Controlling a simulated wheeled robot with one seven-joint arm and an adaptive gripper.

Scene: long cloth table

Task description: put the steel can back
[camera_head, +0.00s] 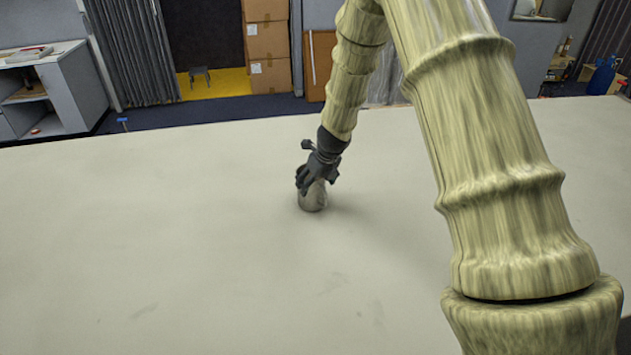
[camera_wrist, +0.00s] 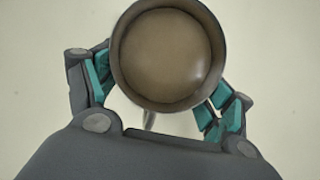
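The steel can (camera_head: 313,197) is a grey, round can near the middle of the pale table, below my gripper (camera_head: 312,181) in the head view. In the wrist view the can (camera_wrist: 168,55) is seen from above as a brownish round top inside a darker rim. My gripper (camera_wrist: 160,95) has its teal-padded fingers on both sides of the can, against its wall, so it is shut on the can. The can looks about upright. Its lower part shows close to the table; I cannot tell whether it touches.
The long cloth table (camera_head: 130,230) is bare around the can, with wide free room to the left and in front. Beyond its far edge are a white shelf unit (camera_head: 60,95), cardboard boxes (camera_head: 268,45) and a small stool (camera_head: 200,74).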

